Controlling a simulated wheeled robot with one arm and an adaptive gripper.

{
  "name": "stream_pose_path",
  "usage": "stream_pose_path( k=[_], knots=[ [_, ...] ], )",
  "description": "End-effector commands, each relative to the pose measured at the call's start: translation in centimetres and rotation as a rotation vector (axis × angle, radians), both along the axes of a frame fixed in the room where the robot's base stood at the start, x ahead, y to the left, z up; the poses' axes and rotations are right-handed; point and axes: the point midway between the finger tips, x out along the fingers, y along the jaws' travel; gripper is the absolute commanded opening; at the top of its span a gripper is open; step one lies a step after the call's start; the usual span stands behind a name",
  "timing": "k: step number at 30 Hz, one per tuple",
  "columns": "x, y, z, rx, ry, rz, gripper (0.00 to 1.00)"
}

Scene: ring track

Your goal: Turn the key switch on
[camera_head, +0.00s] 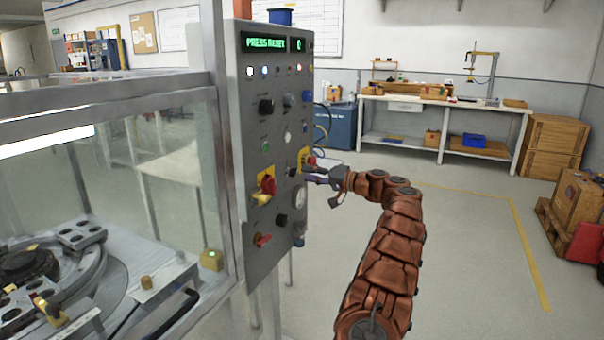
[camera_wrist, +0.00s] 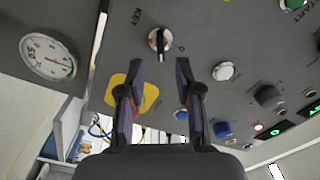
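The key switch (camera_wrist: 159,42), labelled KEY, shows in the wrist view as a pale round collar with a black handle and a little red at its side. The handle points roughly up and down in that picture, with a small 0 mark to its right. My gripper (camera_wrist: 160,64) is open and empty, its two dark fingers apart on either side below the switch. No contact is visible. In the head view, my gripper (camera_head: 311,176) is close to the grey control panel (camera_head: 258,120); the key is too small there to make out clearly.
Near the key are a round gauge (camera_wrist: 48,57), a white button (camera_wrist: 224,70) and a yellow plate (camera_wrist: 145,97) partly behind my left finger. A green display (camera_head: 265,43) reads PRESS RESET. A glass-walled machine (camera_head: 170,160) stands left; open floor lies right.

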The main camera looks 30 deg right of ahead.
Motion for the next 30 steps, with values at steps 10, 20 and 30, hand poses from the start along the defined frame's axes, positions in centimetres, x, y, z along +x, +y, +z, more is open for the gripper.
stream_pose_path(
  k=[10,20,30],
  knots=[
    [-5.4,-3.2,0.1,0.002,-0.003,-0.002,0.34],
    [-6.9,-4.2,0.1,0.001,-0.002,-0.001,0.34],
    [-6.9,-4.2,0.1,0.001,-0.001,0.0,0.34]
  ],
)
